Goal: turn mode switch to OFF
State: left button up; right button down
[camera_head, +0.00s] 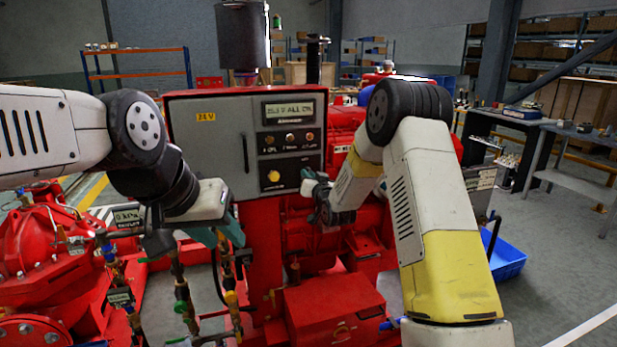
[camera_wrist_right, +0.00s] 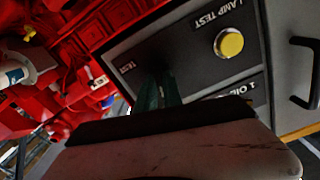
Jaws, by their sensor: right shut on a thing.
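The grey control panel (camera_head: 215,140) stands in a red frame, with a display reading about 25.3 V and a yellow lamp test button (camera_head: 273,176). This yellow button also shows in the right wrist view (camera_wrist_right: 229,43). My right gripper (camera_head: 306,184) is at the panel's lower right, beside the yellow button. In the right wrist view its green fingers (camera_wrist_right: 160,92) are shut on a dark knob, apparently the mode switch. The fingers hide most of it, so its setting cannot be read. My left gripper (camera_head: 222,234) is by the pipes, away from the panel; its jaw opening is unclear.
A red pump (camera_head: 45,245) and thin pipes with valves (camera_head: 180,290) stand at the lower left, close to my left gripper. A red box (camera_head: 335,300) lies below the panel. A blue crate (camera_head: 508,258) is on the floor at right, where the floor is mostly open.

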jog(key=shift+n, duration=1.2)
jog(key=c, duration=1.5)
grip_release()
jog(key=shift+v, duration=3.95)
